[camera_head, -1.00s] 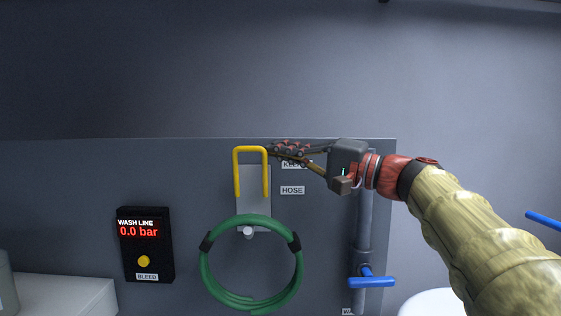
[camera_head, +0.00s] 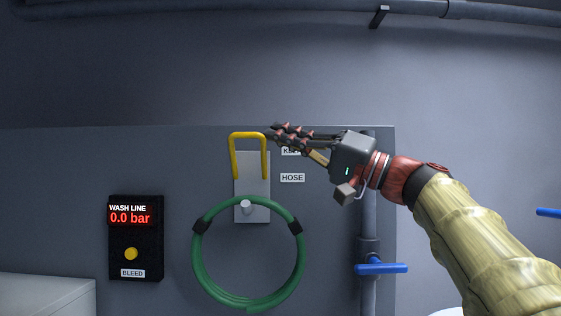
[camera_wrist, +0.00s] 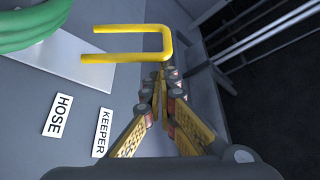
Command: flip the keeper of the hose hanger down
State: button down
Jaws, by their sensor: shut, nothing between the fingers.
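The keeper (camera_head: 249,135) is a yellow U-shaped bar standing up on the grey hanger plate (camera_head: 256,187), its closed end at the top. The green hose (camera_head: 197,257) hangs coiled on the hanger peg (camera_head: 246,207) below it. My gripper (camera_head: 272,132) is shut and empty, its fingertips at the upper right corner of the keeper. In the wrist view the keeper (camera_wrist: 125,58) lies just beyond my fingertips (camera_wrist: 162,72). I cannot tell whether they touch it. My fingers partly cover the KEEPER label in the head view.
A wash line gauge (camera_head: 135,238) reading 0.0 bar is on the panel at left. A blue valve handle (camera_head: 381,268) on a vertical pipe is below my wrist. The wall above the panel is clear; a pipe (camera_head: 300,9) runs along the top.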

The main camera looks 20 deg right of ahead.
aim_at(263, 142)
jog(key=f+n+y+b, duration=0.1)
jog(key=n+b, duration=0.1)
jog(key=b, duration=0.1)
jog(key=s+f+n+g+y+b, duration=0.1)
jog(key=n+b, duration=0.1)
jog(key=s+a+f+n+y+b, duration=0.1)
jog(key=b, duration=0.2)
jog(key=shift+n+g+b, duration=0.35)
jog(key=shift+n+g, duration=0.05)
jog(key=f+n+g+y+b, duration=0.1)
jog(key=n+b, duration=0.1)
jog(key=s+f+n+g+y+b, duration=0.1)
jog(key=n+b, duration=0.1)
jog(key=b, duration=0.1)
jog(key=f+n+g+y+b, duration=0.1)
jog(key=n+g+b, duration=0.1)
jog(key=n, duration=0.1)
jog(key=shift+s+a+f+y, duration=0.25)
jog(key=shift+s+a+y, duration=0.05)
jog(key=shift+s, duration=0.1)
